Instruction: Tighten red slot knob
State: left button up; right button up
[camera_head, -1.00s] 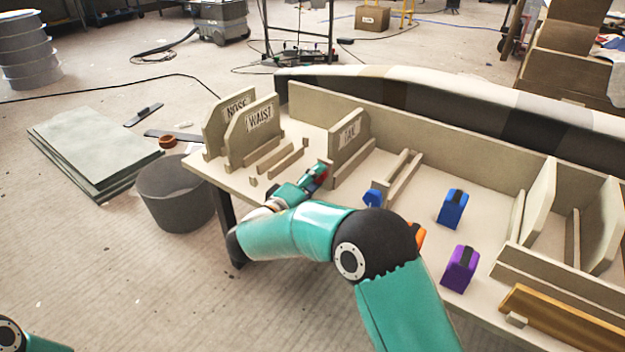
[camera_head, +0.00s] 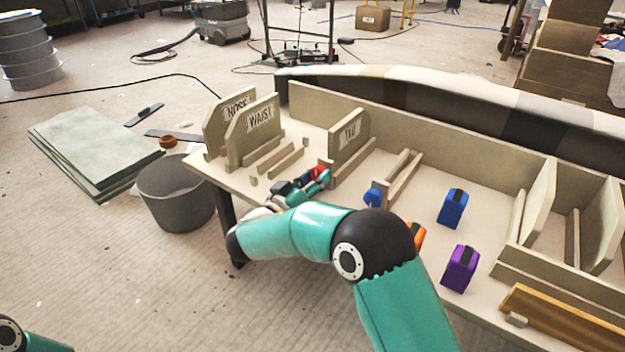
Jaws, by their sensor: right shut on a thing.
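The red knob (camera_head: 318,172) sits at the slot beside the upright board labelled TAIL (camera_head: 350,134), on the bench's left half. My right gripper (camera_head: 315,182) is at the knob, its teal fingers around it and shut on it. The fingers hide part of the knob. A blue knob (camera_head: 373,197) is at the slot to the right. Of my left arm only a small piece shows at the bottom left corner; its gripper is out of view.
Boards labelled NOSE (camera_head: 236,108) and WAIST (camera_head: 258,120) stand left on the bench. A blue block (camera_head: 453,209), a purple block (camera_head: 460,270) and an orange thing (camera_head: 415,236), partly behind my arm, are to the right. A dark round stool (camera_head: 176,192) stands beside the bench.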

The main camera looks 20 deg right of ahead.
jog(key=m, duration=0.3)
jog(key=f+m, duration=0.1)
jog(key=m, duration=0.7)
jog(key=shift+a, duration=0.15)
jog(key=shift+r+m, duration=0.1)
jog(key=shift+m, duration=0.2)
jog(key=o, duration=1)
jog(key=shift+o, duration=0.7)
jog(key=shift+w, duration=0.1)
jog(key=shift+r, duration=0.15)
